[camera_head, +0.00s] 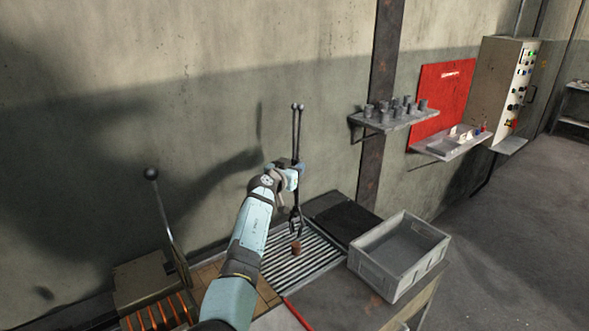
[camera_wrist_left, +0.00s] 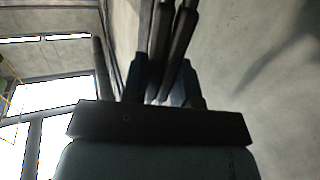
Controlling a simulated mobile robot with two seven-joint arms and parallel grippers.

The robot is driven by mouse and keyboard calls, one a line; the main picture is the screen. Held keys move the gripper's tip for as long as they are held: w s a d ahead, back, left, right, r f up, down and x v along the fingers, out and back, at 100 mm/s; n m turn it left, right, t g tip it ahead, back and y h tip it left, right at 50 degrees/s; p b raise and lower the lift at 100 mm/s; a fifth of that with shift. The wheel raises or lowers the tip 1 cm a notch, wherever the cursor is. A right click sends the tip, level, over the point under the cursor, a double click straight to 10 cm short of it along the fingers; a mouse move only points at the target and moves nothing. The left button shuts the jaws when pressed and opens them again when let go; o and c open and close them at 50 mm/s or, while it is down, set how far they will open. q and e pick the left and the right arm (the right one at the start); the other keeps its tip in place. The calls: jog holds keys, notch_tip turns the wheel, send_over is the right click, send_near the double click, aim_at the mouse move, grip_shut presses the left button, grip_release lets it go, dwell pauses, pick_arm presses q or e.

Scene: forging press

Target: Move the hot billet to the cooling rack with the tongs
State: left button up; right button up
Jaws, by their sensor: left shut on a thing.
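My left gripper (camera_head: 292,176) is shut on the dark metal tongs (camera_head: 297,135), which hang nearly upright with the handles up and the jaws down. The wrist view shows the tongs' handles (camera_wrist_left: 165,40) between the blue fingers of my left gripper (camera_wrist_left: 163,88). The billet (camera_head: 296,247), a small dull reddish-brown piece, is at the lower end of the tongs' jaws, over the slatted cooling rack (camera_head: 287,265). I cannot tell whether the jaws grip it or whether it touches the slats. My right gripper is out of view.
A grey open crate (camera_head: 400,262) stands right of the rack, with a dark flat plate (camera_head: 346,219) behind. A lever (camera_head: 165,215) and a box with glowing orange bars (camera_head: 160,314) are at left. A red rod (camera_head: 298,313) lies in front. A wall shelf (camera_head: 395,120) holds several grey cylinders.

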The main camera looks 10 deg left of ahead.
aim_at(295, 159)
pick_arm(q)
jog(key=shift+r, duration=0.1)
grip_shut()
jog(key=shift+r, duration=2.05)
